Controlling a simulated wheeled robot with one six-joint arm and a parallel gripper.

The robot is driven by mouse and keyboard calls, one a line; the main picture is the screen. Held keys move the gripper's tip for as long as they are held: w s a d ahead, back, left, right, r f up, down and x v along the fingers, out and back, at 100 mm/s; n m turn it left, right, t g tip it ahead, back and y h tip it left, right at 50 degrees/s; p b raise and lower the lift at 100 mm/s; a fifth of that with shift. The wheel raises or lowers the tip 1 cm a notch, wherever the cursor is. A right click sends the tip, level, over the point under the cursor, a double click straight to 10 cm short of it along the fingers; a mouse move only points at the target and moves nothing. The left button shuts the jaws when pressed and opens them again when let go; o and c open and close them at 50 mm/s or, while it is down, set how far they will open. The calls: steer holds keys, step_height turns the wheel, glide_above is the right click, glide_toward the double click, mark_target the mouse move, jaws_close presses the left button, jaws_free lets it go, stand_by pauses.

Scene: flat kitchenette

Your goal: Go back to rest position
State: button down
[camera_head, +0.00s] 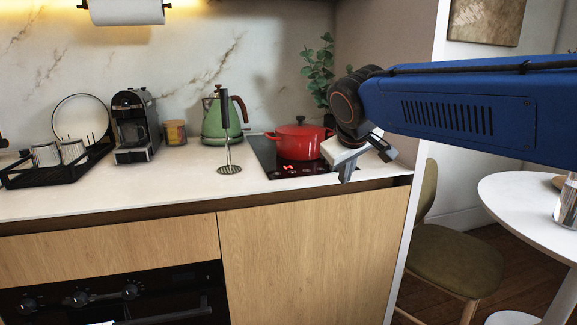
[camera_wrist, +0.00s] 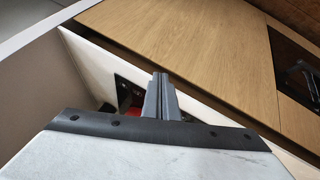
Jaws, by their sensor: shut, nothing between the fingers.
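My gripper (camera_head: 346,171) hangs at the end of my blue arm, in front of the right end of the counter. In the wrist view my gripper (camera_wrist: 160,82) shows its two grey fingers together, with nothing between them. The fingers appear near the front right corner of the counter, close to the red pot (camera_head: 298,139) on the black hob (camera_head: 262,152). In the wrist view the pot is mostly hidden behind the fingers. I cannot tell the exact gap between the fingers and the counter.
The white counter (camera_head: 190,184) holds a green kettle (camera_head: 213,120), a masher (camera_head: 229,168), a coffee machine (camera_head: 135,128) and a black dish rack (camera_head: 62,176). A wall edge (camera_head: 425,110) stands at the right. Beyond it are a chair (camera_head: 450,262) and a round white table (camera_head: 525,205).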

steer(key=s+d+f+m+g, duration=0.1)
steer(key=s+d+f+m, duration=0.1)
steer(key=s+d+f, duration=0.3)
steer(key=s+d+f+m, duration=0.2)
steer(key=s+d+f, duration=0.3)
steer(key=s+f, duration=0.4)
steer(key=s+d+f+m+g+y, duration=0.1)
steer(key=s+d+f, duration=0.4)
steer(key=s, duration=0.9)
step_height(320, 180, down, 2)
steer(key=shift+s+f+m+g, duration=0.2)
steer(key=shift+m+g, duration=0.1)
steer(key=shift+m, duration=0.1)
